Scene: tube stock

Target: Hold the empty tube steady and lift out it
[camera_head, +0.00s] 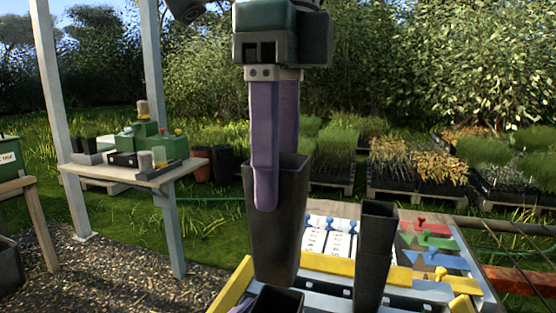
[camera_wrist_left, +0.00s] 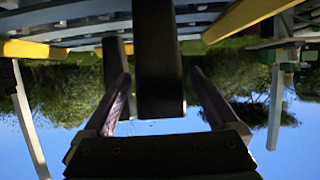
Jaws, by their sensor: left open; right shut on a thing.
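My right gripper (camera_head: 274,182) comes down from the top of the head view. It is shut on a dark, tapered tube (camera_head: 284,240) that hangs upright, open end up. One purple finger lies over the tube's near side; the other passes behind the rim, inside or beyond it I cannot tell. A second dark tube (camera_head: 375,255) stands upright on the right. A third dark rim (camera_head: 278,302) shows at the bottom edge. In the left wrist view my left gripper (camera_wrist_left: 160,76) is open, its fingers apart on either side of a dark tube (camera_wrist_left: 160,50). Another dark tube (camera_wrist_left: 115,62) is left of it.
A rack with a yellow edge (camera_head: 233,286) lies below the tubes. Behind it are white label cards (camera_head: 328,236) and coloured pieces (camera_head: 432,240). A side table (camera_head: 172,175) with pots and boxes stands at the left. Plant trays (camera_head: 415,175) stand on the grass behind.

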